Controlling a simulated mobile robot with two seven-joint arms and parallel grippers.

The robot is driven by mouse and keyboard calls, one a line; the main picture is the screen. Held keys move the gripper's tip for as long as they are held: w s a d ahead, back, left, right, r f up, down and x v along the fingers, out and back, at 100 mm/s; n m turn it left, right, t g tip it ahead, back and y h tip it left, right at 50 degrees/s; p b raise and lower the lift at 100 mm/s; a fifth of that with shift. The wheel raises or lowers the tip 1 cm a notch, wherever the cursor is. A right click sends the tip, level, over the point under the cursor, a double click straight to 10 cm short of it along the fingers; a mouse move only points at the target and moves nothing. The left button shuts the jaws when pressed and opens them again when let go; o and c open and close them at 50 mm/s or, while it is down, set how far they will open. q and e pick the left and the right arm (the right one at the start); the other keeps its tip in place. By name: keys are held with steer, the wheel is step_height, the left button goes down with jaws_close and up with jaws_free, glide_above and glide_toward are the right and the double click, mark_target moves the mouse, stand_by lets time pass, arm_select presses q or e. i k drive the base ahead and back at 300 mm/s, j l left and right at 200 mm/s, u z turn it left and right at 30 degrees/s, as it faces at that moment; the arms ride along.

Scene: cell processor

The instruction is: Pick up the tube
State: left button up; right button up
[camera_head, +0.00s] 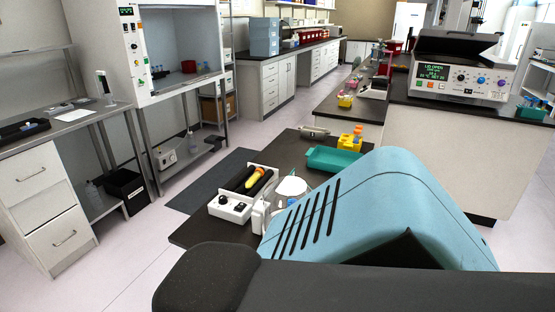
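A yellow tube (255,179) with a dark end lies on the black rollers of a small white roller device (231,206) on the dark bench (288,149). The tube slants along the rollers, and nothing grips it. Neither of my grippers can be made out in this view. A large dark rounded part across the bottom looks like one of my arm links and hides the near part of the scene.
A light-blue slotted body (350,210) covers the near right of the bench. A white rounded object (291,188) stands beside the roller device. Behind are a teal tray (333,160), a yellow-orange rack (349,143) and a grey cylinder (313,132).

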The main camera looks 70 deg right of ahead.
mark_target(258, 172)
steer(key=i+z, duration=0.25)
steer(key=z, duration=0.15)
steer(key=i+j+z, duration=0.1)
steer(key=z, duration=0.35)
steer(key=i+j+z, duration=0.2)
steer(key=z, duration=0.2)
steer(key=i+j+z, duration=0.15)
steer(key=z, duration=0.25)
steer(key=i+j+z, duration=0.2)
steer(key=z, duration=0.25)
steer(key=i+j+z, duration=0.25)
steer(key=z, duration=0.15)
steer(key=i+j+z, duration=0.1)
steer(key=j+z, duration=0.35)
steer(key=i+j+z, duration=0.1)
steer(key=z, duration=0.3)
steer(key=j, duration=0.1)
